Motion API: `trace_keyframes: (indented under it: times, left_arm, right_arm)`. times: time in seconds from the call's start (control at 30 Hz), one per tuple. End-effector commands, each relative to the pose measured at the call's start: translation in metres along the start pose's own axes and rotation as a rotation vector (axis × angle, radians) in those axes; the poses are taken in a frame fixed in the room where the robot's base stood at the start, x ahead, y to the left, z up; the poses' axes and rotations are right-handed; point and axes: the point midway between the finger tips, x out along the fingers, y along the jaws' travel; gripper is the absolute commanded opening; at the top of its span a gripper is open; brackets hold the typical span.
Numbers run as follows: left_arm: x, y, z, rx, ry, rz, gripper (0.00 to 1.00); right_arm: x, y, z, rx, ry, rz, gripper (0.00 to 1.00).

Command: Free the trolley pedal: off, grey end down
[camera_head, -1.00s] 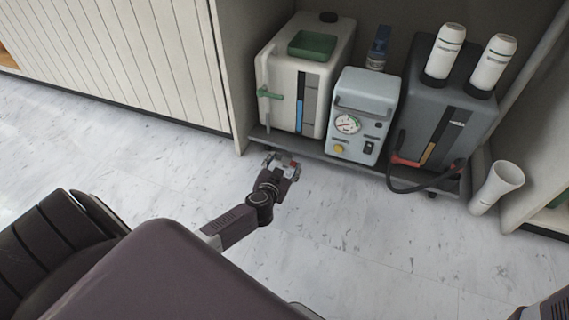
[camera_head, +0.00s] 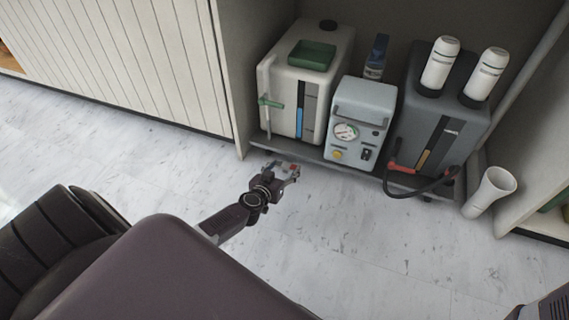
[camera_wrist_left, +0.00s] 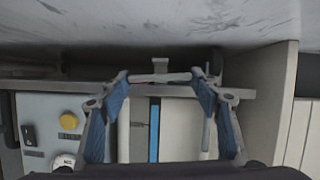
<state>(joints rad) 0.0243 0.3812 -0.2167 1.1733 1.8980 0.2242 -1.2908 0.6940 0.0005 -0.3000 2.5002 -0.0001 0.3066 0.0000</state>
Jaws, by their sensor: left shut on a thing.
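The trolley (camera_head: 322,161) stands in the bay between cabinets, its low shelf edge facing me. The small pedal (camera_head: 293,168) is at its front left, with a bit of red and grey showing in the head view. My left gripper (camera_head: 287,172) is shut on the pedal, just in front of the shelf edge. In the left wrist view the pedal (camera_wrist_left: 160,76) is a grey crossbar with a small tab, between the two blue-padded fingers. The fingers hide much of it, and I cannot tell which end is lower. My right gripper is not in view.
The trolley carries a white tank (camera_head: 275,110), a grey gauge box (camera_head: 360,112) and a dark grey tank (camera_head: 420,130) with white cylinders on top. A black hose (camera_head: 425,191) hangs over the front edge. A white cup (camera_head: 490,190) stands at right. The floor (camera_head: 360,250) in front is clear.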

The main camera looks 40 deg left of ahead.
Motion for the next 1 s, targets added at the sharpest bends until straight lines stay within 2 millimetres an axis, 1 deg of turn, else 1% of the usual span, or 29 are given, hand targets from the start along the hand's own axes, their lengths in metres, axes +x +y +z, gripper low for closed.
trace_keyframes:
  times: [0.17,0.4,0.9,0.93,1.0]
  left_arm:
    - [0.0004,-0.0013,0.0017,-0.08,0.0,0.032,0.34]
    - [0.0004,-0.0013,0.0011,-0.144,0.001,0.059,0.34]
    - [0.0003,-0.0015,0.0001,-0.164,0.001,0.065,0.33]
    - [0.0003,-0.0015,0.0001,-0.164,0.001,0.065,0.6]
    - [0.0003,-0.0015,0.0001,-0.163,0.002,0.065,0.68]
  right_arm:
    - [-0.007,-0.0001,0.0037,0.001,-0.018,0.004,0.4]
    - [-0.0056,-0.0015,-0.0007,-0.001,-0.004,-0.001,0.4]
    - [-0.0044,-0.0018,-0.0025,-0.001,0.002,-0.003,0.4]
    - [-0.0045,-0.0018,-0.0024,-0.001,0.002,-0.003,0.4]
    - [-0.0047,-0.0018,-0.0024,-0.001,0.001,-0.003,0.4]
